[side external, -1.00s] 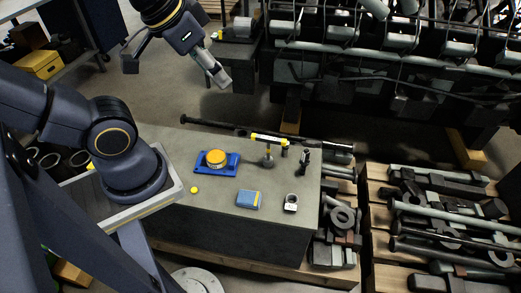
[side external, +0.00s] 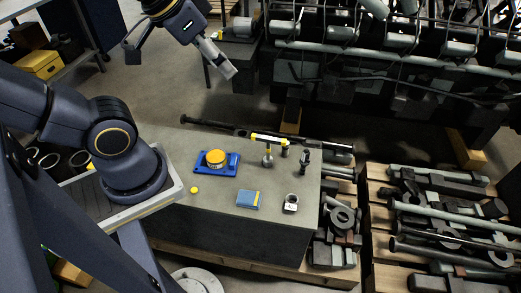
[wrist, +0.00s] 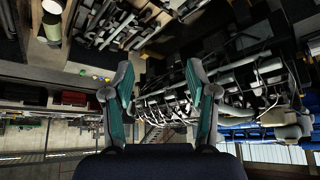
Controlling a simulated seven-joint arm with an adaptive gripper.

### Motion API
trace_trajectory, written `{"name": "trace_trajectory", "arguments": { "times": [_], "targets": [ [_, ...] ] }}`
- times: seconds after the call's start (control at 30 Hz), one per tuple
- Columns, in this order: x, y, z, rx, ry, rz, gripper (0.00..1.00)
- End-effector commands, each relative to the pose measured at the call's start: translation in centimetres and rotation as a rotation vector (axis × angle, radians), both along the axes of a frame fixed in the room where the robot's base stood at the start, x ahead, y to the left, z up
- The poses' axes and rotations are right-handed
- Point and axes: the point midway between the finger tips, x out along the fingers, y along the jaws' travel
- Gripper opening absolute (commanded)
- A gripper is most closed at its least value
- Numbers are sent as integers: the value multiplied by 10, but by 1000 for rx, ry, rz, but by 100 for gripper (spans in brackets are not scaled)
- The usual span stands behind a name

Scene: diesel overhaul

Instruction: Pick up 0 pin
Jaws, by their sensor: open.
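My gripper (side external: 226,69) is up in the air behind the grey workbench (side external: 222,212), well apart from everything on it. In the wrist view its two fingers (wrist: 160,72) stand wide apart with nothing between them. Small parts stand at the right of the bench: a dark upright piece (side external: 303,159), a metal part with a ring top and a pale label (side external: 291,203), and a grey stemmed part (side external: 268,159) under a yellow-ended bar (side external: 269,139). I cannot tell which one is the 0 pin; no label is readable.
A blue tray (side external: 202,169) with an orange-yellow round part (side external: 216,158), a yellow ball (side external: 194,190) and a blue box (side external: 248,200) sit on the bench. A long dark rod (side external: 215,127) lies along its back. Pallets of metal parts (side external: 440,215) stand at right, a large engine (side external: 400,75) behind.

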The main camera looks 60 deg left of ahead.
Motion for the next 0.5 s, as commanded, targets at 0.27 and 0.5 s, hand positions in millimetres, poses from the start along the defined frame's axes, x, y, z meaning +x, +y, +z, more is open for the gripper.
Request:
{"name": "trace_trajectory", "arguments": {
  "times": [0.27,0.5],
  "targets": [
    [106,10,64,34,-50,-43,58],
    [230,41,33,53,41,-36,58]
  ]
}}
